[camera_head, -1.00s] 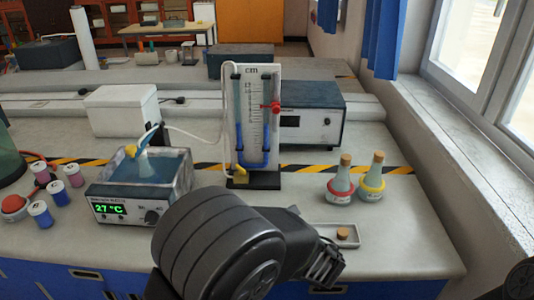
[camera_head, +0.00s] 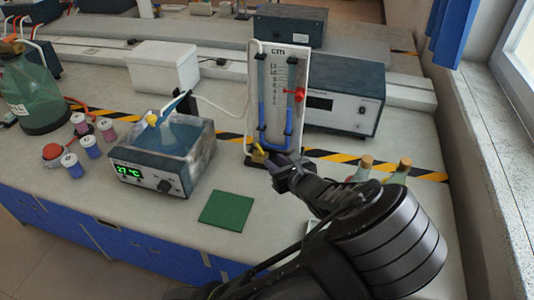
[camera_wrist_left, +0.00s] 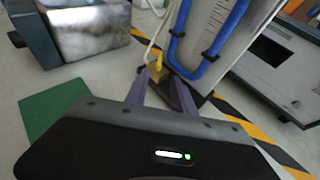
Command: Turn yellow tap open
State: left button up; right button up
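The yellow tap (camera_head: 258,154) is at the lower left of the manometer board (camera_head: 282,90), close to its dark base. My left gripper (camera_head: 270,162) reaches in from the lower right and is right at the tap, covering part of it. In the left wrist view the yellow tap (camera_wrist_left: 156,70) shows between the tips of the two purple-grey fingers of my left gripper (camera_wrist_left: 160,76). The fingers stand apart, one on each side of the tap; I cannot tell whether they touch it. My right gripper is not in view.
A water bath (camera_head: 160,160) reading 27 °C stands left of the manometer, and a grey-blue box (camera_head: 345,95) right behind it. A green mat (camera_head: 227,209) lies in front. Two flasks (camera_head: 400,170) are partly hidden behind my arm.

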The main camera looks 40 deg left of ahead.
aim_at(263, 152)
pick_arm(q)
jog(key=x, duration=0.7)
jog(key=shift+w+a+f, duration=0.1)
jog(key=shift+a+f, duration=0.05)
jog(key=shift+a, duration=0.2)
grip_shut()
